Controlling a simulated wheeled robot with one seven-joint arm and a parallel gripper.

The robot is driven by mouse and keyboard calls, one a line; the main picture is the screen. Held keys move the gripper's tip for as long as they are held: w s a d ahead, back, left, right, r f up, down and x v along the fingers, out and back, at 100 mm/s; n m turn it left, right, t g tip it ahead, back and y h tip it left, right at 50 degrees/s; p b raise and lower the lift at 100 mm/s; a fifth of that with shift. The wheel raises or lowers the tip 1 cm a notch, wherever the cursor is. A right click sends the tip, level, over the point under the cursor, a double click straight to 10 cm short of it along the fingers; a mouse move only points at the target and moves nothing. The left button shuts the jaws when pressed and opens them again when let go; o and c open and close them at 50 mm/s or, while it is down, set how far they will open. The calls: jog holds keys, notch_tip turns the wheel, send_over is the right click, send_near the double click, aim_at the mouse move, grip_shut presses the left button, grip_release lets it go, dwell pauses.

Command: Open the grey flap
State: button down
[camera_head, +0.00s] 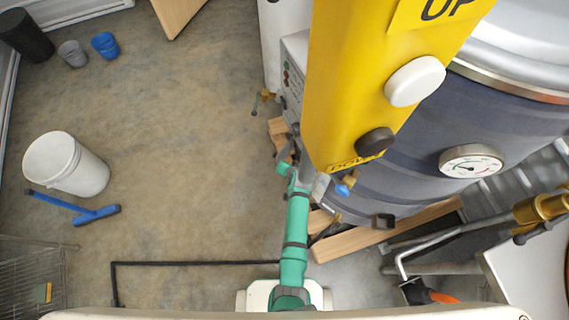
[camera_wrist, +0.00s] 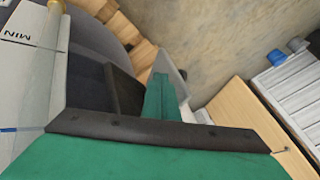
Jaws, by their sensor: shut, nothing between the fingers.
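My gripper (camera_head: 294,172) is at the end of my green arm, just left of the lower end of a yellow column in the head view. It is shut and holds nothing. In the wrist view a green finger (camera_wrist: 160,95) rises beyond a dark bar. A thin light grey plate (camera_wrist: 172,65) stands close beside it; I cannot tell whether this is the grey flap or whether they touch. A small grey piece (camera_head: 321,186) also shows right of my gripper in the head view. The column hides part of the area around the flap.
The yellow column (camera_head: 352,90) and the dark drum (camera_head: 400,185) with a gauge (camera_head: 470,162) crowd the right. Wooden beams (camera_head: 385,230) lie below. The floor at left is mostly clear, with a white bucket (camera_head: 66,163) and a blue squeegee (camera_head: 76,208).

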jog(key=shift+x, duration=1.95)
jog(key=shift+w+a, duration=0.45)
jog(key=shift+a, duration=0.4)
jog(key=shift+w+a, duration=0.45)
jog(key=shift+a, duration=0.35)
jog(key=shift+w+a, duration=1.1)
jog(key=shift+a, duration=0.05)
jog(key=shift+a+r, duration=0.1)
jog(key=s+a+r, duration=0.1)
jog(key=s+r, duration=0.4)
jog(key=r, duration=0.2)
jog(key=shift+s+a+r, duration=0.35)
jog(key=shift+r, duration=0.05)
